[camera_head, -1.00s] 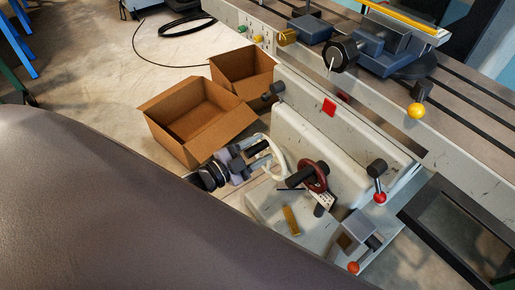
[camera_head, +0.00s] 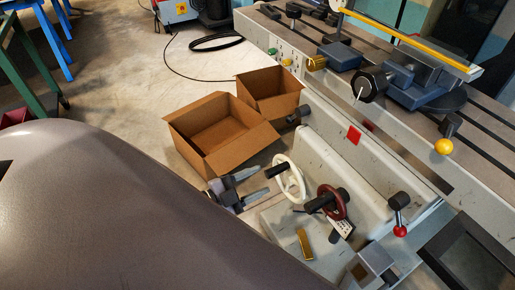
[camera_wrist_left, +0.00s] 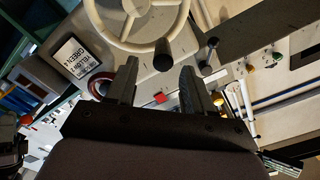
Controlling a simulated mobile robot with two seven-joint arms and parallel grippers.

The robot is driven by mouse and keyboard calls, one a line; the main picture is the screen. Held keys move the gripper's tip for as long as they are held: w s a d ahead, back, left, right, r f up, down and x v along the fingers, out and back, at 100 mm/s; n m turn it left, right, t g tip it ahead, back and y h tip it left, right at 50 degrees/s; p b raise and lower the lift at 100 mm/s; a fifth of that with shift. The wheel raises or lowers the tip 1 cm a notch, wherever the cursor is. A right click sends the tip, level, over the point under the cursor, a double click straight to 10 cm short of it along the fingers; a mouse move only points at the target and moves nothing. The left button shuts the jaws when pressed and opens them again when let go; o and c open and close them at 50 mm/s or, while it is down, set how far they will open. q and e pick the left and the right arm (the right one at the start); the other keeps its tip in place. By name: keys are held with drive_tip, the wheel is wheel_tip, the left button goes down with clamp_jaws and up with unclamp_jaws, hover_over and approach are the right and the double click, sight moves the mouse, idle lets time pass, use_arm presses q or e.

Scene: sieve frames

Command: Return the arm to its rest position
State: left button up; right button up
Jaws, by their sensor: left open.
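My left gripper (camera_head: 264,182) is in the middle of the head view. Its two fingers are spread, with nothing visible between them, and point right toward the white handwheel (camera_head: 301,180). The tips look apart from the wheel's rim. In the left wrist view the open fingers (camera_wrist_left: 158,78) point up toward the white handwheel (camera_wrist_left: 108,38) and its black handle (camera_wrist_left: 162,54). The rest of my left arm is mostly hidden in the head view. My right gripper is not in view.
Two open cardboard boxes (camera_head: 216,168) (camera_head: 246,97) stand behind the gripper. The grey machine carries a dark red handwheel (camera_head: 343,203), a red-knobbed lever (camera_head: 399,231) and a brass-coloured block (camera_head: 305,244). A black cable (camera_head: 172,68) lies on the floor, which is open at the upper left.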

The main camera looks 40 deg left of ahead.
use_arm(q)
drive_tip(key=shift+d, duration=0.1)
idle(0.3)
drive_tip(key=s+d+r+n+g+y+p, duration=0.1)
drive_tip(key=s+d+n+g+y+p, duration=0.3)
drive_tip(key=s+n+p, duration=0.5)
drive_tip(key=s+d+n+g, duration=0.1)
drive_tip(key=d+g, duration=0.1)
drive_tip(key=d, duration=0.1)
drive_tip(key=shift+s+d+r+n+y, duration=0.15)
drive_tip(key=shift+s+r+n+y, duration=0.05)
drive_tip(key=shift+s+n+y, duration=0.2)
